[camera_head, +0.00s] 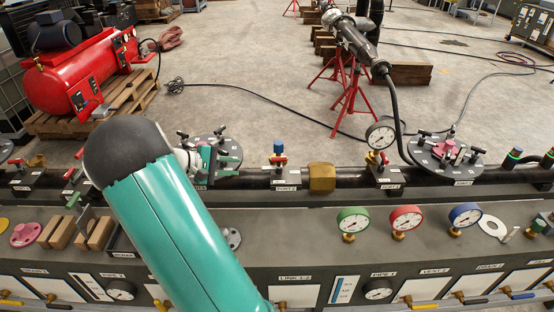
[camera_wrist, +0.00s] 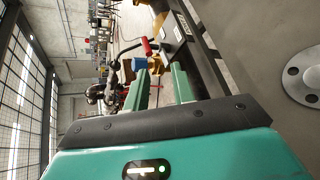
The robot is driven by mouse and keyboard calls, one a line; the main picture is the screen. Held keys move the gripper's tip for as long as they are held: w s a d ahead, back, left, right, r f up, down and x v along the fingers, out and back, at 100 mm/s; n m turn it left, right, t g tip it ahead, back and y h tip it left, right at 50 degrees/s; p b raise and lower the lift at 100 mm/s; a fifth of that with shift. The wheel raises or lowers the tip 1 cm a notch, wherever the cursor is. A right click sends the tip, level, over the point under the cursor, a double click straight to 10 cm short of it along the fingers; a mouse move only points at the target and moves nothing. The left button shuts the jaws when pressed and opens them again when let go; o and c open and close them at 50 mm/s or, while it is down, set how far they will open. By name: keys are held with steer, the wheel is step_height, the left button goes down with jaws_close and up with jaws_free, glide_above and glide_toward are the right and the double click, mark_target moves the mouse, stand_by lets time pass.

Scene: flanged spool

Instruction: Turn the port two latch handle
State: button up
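A round dark port plate (camera_head: 228,146) with black latch handles (camera_head: 221,130) lies left of centre in the head view, partly hidden by my arm and gripper. A similar plate (camera_head: 424,157) with black handles and a pink centre part is at the right.
A red-handled valve (camera_head: 278,159) and a brass fitting (camera_head: 322,177) are on the pipe to the right of my gripper. Three gauges (camera_head: 406,219) stand on the bench. Wooden blocks (camera_head: 80,231) are at the left. A red compressor (camera_head: 80,75) stands behind on a pallet.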

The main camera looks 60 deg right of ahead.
steer(key=g+h, duration=0.2)
glide_toward(271, 160)
steer(key=shift+n, duration=0.3)
steer(key=x, duration=1.3)
steer(key=shift+w+t, duration=0.1)
steer(key=shift+t, duration=0.2)
jaws_close()
